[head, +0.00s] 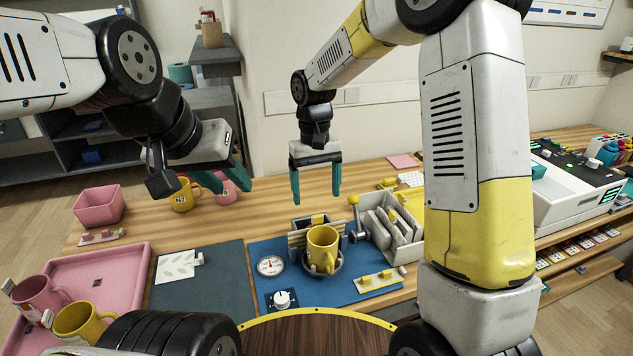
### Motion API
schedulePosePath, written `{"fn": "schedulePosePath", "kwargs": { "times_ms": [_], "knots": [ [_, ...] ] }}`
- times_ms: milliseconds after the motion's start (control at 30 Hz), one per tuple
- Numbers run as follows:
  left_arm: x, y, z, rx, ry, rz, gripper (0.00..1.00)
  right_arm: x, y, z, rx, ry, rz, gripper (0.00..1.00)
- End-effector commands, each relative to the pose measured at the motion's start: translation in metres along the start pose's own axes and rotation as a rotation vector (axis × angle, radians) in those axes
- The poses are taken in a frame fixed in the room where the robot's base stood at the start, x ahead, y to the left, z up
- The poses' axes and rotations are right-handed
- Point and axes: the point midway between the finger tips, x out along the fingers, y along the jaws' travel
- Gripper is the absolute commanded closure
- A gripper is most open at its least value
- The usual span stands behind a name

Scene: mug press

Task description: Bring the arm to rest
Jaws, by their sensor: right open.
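My right gripper (316,198) hangs open and empty, fingers down, above the back of the blue mat (350,289).
A pink tray (112,262) at the left holds a pink mug (38,297) and a yellow mug (80,323). A pink bin (99,206), a leaf-print card (177,267), a dial gauge (270,265), a knob (282,299) and a grey rack (389,227) also stand on the table.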

Motion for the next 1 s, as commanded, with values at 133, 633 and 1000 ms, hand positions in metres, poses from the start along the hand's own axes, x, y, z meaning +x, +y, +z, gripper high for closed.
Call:
{"fn": "schedulePosePath", "kwargs": {
  "times_ms": [133,633,1000],
  "knots": [
    [0.0,0.0,0.0,0.0,0.0,0.0,0.64,0.0,0.0,0.0,0.0,0.001,0.0,0.19],
    [0.0,0.0,0.0,0.0,0.0,0.0,0.64,-0.104,0.054,0.104,0.125,0.277,-0.048,0.19],
    [0.0,0.0,0.0,0.0,0.0,0.0,0.64,-0.137,0.071,0.215,0.243,0.561,-0.088,0.19]
  ]
}}
